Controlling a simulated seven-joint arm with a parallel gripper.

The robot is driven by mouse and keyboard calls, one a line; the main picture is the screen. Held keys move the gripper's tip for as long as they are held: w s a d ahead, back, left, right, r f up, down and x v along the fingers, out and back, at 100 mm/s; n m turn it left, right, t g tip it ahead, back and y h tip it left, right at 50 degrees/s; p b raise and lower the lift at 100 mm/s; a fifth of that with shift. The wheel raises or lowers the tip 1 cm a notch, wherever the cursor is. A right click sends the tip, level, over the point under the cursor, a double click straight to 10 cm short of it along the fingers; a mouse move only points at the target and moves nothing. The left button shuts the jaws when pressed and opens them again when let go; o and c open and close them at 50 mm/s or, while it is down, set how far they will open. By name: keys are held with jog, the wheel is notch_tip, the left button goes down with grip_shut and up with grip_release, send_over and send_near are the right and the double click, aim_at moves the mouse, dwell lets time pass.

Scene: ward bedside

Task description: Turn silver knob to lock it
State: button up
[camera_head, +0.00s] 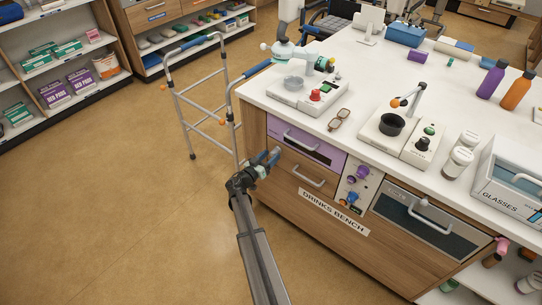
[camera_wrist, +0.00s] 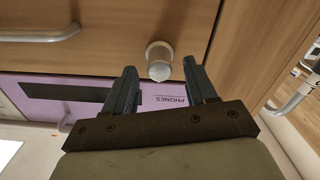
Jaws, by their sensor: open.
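The silver knob (camera_wrist: 159,54) sticks out of the wooden front of the bench, beside the purple PHONES drawer (camera_wrist: 62,98) in the wrist view. It has a short round metal body with a pale end. My gripper (camera_wrist: 159,67) is open, with one dark blue-grey finger on each side of the knob in the picture. Gaps show between the knob and both fingers, and I see no contact. In the head view my gripper (camera_head: 272,158) is at the bench's left front, near the purple drawer (camera_head: 306,148). The knob appears hidden there by the gripper.
A bar handle (camera_wrist: 40,36) lies near the knob in the wrist view. A walking frame (camera_head: 200,110) stands left of the bench. Purple and blue knobs on a panel (camera_head: 352,190) and an oven-like door (camera_head: 415,215) are to the right. The floor in front is clear.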

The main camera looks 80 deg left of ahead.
jog(key=shift+w+a, duration=0.45)
grip_shut()
dwell(0.4)
